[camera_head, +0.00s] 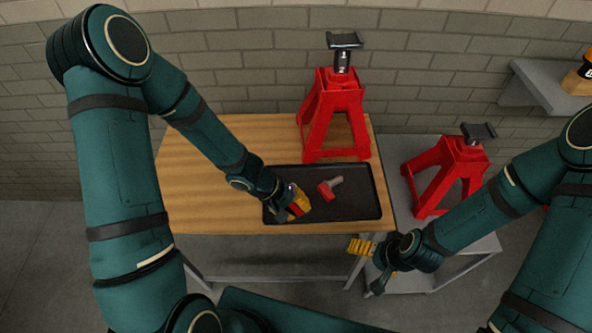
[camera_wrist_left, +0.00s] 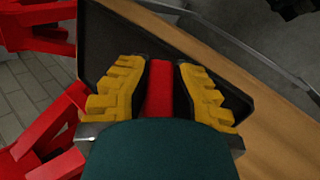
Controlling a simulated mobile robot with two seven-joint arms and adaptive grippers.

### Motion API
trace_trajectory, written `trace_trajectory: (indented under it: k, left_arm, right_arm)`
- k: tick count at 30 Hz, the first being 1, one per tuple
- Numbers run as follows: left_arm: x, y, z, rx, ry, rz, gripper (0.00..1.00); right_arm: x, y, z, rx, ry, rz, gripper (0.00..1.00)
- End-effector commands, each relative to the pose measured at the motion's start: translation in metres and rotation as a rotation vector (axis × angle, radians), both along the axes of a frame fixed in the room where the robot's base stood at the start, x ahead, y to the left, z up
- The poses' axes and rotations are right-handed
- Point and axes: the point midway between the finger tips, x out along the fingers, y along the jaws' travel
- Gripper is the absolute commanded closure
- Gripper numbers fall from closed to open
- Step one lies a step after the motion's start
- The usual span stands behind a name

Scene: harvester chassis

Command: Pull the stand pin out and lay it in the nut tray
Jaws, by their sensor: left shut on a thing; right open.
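A black tray (camera_head: 358,208) lies on the wooden table. My left gripper (camera_head: 298,208) is low over the tray's left part, shut on a red piece (camera_wrist_left: 159,88) seen between its yellow fingers in the left wrist view. Most of that piece is hidden, so I cannot tell whether it is the stand pin. A grey-and-red part (camera_head: 327,190) lies in the tray, right of the left gripper. A tall red jack stand (camera_head: 334,105) stands behind the tray; no pin is clear on it. My right gripper (camera_head: 366,264) is open and empty in front of the table.
A second red jack stand (camera_head: 447,172) is on a lower grey table at the right. The table's left part is clear. The tray's right part is bare.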

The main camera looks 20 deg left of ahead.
Motion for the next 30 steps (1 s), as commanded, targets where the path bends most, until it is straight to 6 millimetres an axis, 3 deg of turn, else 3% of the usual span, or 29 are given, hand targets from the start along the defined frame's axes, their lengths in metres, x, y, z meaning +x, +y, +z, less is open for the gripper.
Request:
trace_trajectory:
  k: [10, 18, 23, 30]
  left_arm:
    - [0.013, -0.009, 0.018, -0.364, 0.041, 0.169, 1.00]
    - [0.048, 0.007, 0.061, -0.740, -0.022, 0.424, 1.00]
    - [0.058, 0.017, 0.072, -0.807, -0.058, 0.490, 1.00]
    - [0.059, 0.018, 0.060, -0.813, -0.061, 0.496, 1.00]
  right_arm:
    - [0.003, -0.001, 0.010, -0.002, -0.006, -0.004, 0.04]
    - [0.006, -0.001, 0.022, -0.003, -0.015, -0.011, 0.04]
    - [0.007, -0.001, 0.023, -0.004, -0.016, -0.013, 0.04]
    - [0.004, -0.001, 0.010, -0.002, -0.010, -0.008, 0.04]
